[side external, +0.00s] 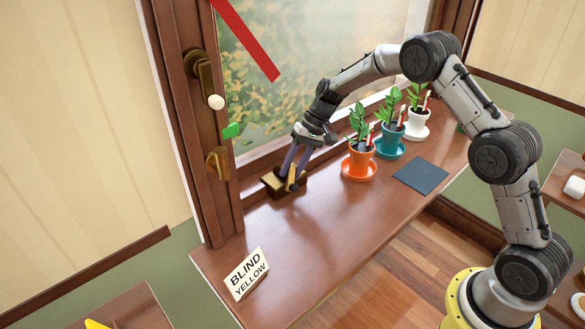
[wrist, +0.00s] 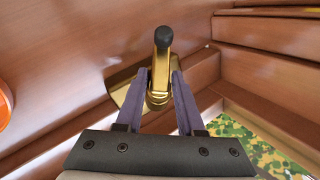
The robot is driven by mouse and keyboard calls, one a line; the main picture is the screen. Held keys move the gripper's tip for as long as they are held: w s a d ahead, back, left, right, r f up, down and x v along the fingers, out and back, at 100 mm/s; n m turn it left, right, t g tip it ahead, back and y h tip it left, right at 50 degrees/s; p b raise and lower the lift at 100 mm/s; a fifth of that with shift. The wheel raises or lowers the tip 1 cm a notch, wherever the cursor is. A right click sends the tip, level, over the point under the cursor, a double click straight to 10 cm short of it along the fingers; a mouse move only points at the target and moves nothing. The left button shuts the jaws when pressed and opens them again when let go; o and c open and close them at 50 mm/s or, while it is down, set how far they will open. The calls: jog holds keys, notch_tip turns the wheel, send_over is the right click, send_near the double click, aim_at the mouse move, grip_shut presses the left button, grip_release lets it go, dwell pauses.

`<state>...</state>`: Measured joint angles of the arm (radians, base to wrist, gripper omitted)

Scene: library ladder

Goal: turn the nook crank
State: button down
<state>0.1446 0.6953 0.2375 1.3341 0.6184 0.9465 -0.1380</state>
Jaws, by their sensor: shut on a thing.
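The crank is brass with a dark knob (wrist: 162,38). Its brass base (side external: 271,184) sits on the wooden sill beside the window frame. In the wrist view the brass crank arm (wrist: 161,66) points away from me, with the knob at its far end. My gripper (side external: 291,174) reaches down to it from above. Its two purple fingers stand on either side of the brass part near the pivot and are shut on it; the exact contact is partly hidden. The knob lies beyond the fingertips.
Orange (side external: 358,164), teal (side external: 390,140) and white (side external: 415,123) potted plants stand right of the crank. A dark mat (side external: 421,176) lies nearby. A "BLIND YELLOW" sign (side external: 249,273) stands at the front. A brass handle with white knob (side external: 215,102) is on the frame.

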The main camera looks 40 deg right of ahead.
jog(key=m+t+y, duration=0.1)
jog(key=m+y, duration=0.1)
jog(key=shift+d+m+t+y, duration=0.1)
jog(key=shift+m+t+y, duration=0.2)
jog(key=m+t+y, duration=0.2)
jog(key=m, duration=0.1)
jog(key=shift+s+t+y, duration=0.1)
jog(key=shift+t+y, duration=0.2)
jog(key=shift+t, duration=0.1)
jog(key=m+t+y, duration=0.1)
jog(key=m+t, duration=0.2)
jog(key=m, duration=0.1)
jog(key=shift+f, duration=0.15)
jog(key=shift+m+t, duration=1.9)
jog(key=shift+m, duration=0.2)
jog(key=c, duration=0.6)
grip_release()
